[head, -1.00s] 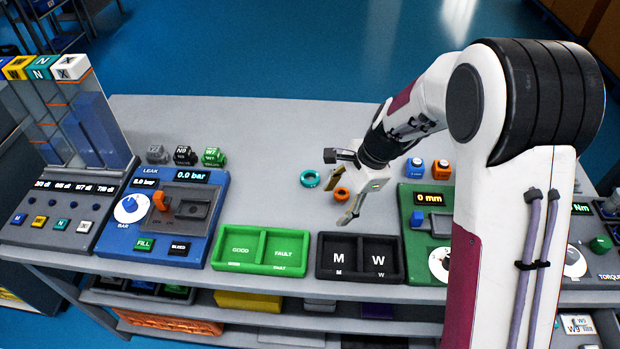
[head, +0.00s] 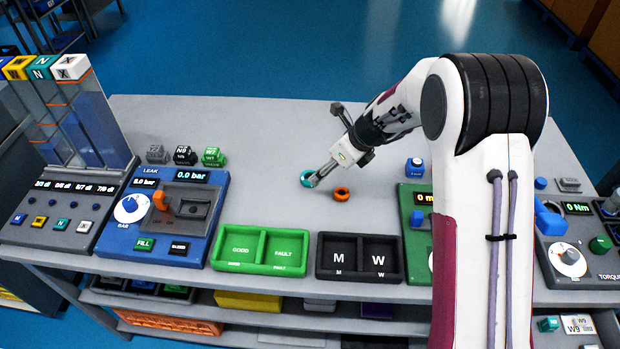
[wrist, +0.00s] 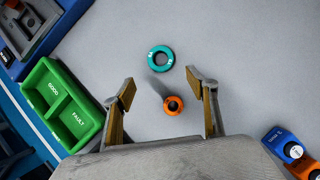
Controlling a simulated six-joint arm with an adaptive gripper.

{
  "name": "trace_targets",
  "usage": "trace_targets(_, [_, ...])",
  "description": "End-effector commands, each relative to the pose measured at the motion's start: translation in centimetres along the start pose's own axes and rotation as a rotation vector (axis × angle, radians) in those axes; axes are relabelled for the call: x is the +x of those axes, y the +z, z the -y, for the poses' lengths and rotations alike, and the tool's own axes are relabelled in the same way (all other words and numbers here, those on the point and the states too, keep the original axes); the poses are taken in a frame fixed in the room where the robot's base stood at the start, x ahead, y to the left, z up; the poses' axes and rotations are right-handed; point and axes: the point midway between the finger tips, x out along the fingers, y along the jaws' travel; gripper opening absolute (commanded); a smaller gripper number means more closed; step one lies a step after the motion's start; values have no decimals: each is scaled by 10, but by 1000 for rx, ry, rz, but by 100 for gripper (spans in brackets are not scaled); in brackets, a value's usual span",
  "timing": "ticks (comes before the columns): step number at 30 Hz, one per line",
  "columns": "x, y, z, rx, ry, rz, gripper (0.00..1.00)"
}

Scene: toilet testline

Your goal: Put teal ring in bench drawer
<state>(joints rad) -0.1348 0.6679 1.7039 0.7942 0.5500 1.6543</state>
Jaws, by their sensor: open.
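The teal ring (head: 306,179) lies flat on the grey bench top (head: 270,130), behind the green tray. It also shows in the wrist view (wrist: 150,57), just beyond my fingertips. My gripper (head: 313,182) is open and empty, tilted down at the ring; in the head view its fingers overlap part of the ring. In the wrist view my gripper (wrist: 160,90) has its two fingers spread wide, the ring ahead and roughly between their lines. No bench drawer can be made out clearly in these frames.
A green GOOD/FAULT tray (head: 216,266) and a black M/W tray (head: 318,274) stand in front. The blue leak station (head: 217,205) is left. The bench behind the rings is clear.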

Motion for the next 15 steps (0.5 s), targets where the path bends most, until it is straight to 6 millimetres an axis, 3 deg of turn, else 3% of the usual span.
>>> trace_targets(8, [1,0,0,-2,1,-1,58])
trace_targets(15, [14,0,0,-2,2,-2,58])
